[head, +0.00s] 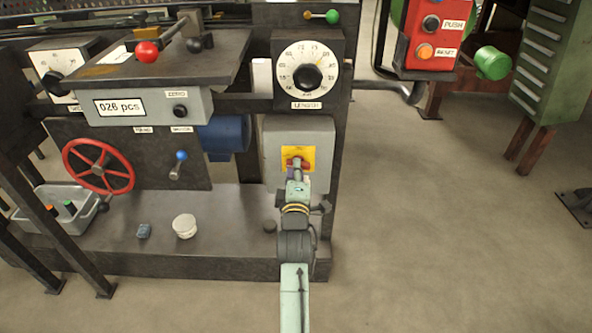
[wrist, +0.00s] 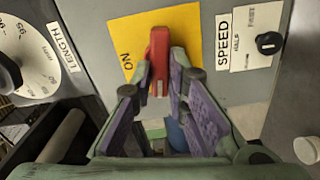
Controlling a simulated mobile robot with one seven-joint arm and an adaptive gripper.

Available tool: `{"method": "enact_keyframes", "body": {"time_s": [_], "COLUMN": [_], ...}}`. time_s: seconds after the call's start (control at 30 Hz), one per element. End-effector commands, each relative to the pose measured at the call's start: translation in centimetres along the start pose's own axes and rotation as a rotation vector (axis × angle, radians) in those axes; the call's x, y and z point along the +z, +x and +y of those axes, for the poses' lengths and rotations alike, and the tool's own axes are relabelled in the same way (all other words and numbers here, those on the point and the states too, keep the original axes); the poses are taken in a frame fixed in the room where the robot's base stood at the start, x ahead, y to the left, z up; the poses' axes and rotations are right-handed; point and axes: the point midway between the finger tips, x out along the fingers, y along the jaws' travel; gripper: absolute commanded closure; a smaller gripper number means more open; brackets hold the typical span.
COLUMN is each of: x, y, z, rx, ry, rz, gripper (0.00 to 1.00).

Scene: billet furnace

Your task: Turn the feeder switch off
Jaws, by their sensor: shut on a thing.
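The feeder switch is a red handle on a yellow plate, on the front of a grey box (head: 272,142). In the head view the red handle (head: 295,162) and yellow plate (head: 309,153) show just beyond my gripper (head: 298,175). In the wrist view the red handle (wrist: 158,60) stands between the fingertips of my gripper (wrist: 160,80), which is shut on it. The word ON is on the yellow plate (wrist: 135,35), left of the handle. The handle's near end lies between the fingers.
A LENGTH dial (head: 307,77) sits above the box. A SPEED label with a black knob (wrist: 268,43) is right of the plate in the wrist view. A red PUSH/RESET box (head: 432,38) hangs at the upper right.

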Motion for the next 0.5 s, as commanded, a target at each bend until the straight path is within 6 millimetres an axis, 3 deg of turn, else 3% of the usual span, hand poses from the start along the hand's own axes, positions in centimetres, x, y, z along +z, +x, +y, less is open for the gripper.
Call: {"method": "enact_keyframes", "body": {"time_s": [0.5], "x": [-0.01], "y": [0.0], "z": [-0.12], "rx": [0.001], "ry": [-0.202], "rz": [0.0], "gripper": [1.0]}}
